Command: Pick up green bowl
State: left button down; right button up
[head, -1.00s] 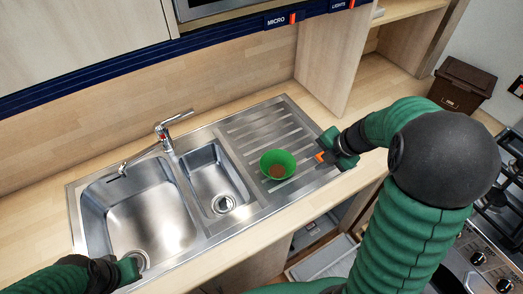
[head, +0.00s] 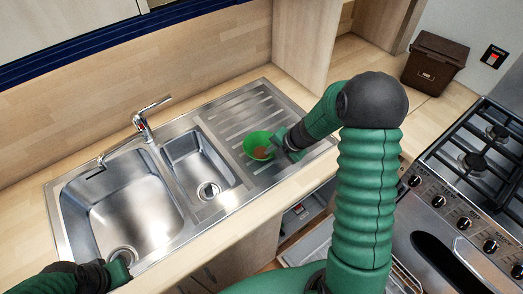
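The green bowl (head: 256,143) stands on the ribbed drainer (head: 245,116) at the right part of the steel sink unit. It is upright, with something brown inside. My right gripper (head: 274,145) is at the bowl's right side, its fingers at the rim. The fingers are small and partly hidden by the gripper body, so I cannot tell whether they are closed on the rim. My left gripper (head: 124,262) is at the lower left, over the front edge of the large basin, away from the bowl; its fingers do not show clearly.
The large basin (head: 130,210) and small basin (head: 195,165) lie left of the bowl, with a tap (head: 143,125) behind. A wooden panel (head: 305,45) rises behind the drainer. A brown bin (head: 433,63) and the gas hob (head: 485,145) are at the right.

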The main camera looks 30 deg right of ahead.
jog(key=shift+w+a, duration=0.1)
jog(key=shift+a, duration=0.05)
jog(key=shift+c, duration=1.1)
jog(key=shift+r, duration=0.1)
grip_shut()
jog(key=shift+s+d, duration=0.2)
jog(key=shift+d, duration=0.1)
jog(key=shift+a, duration=0.15)
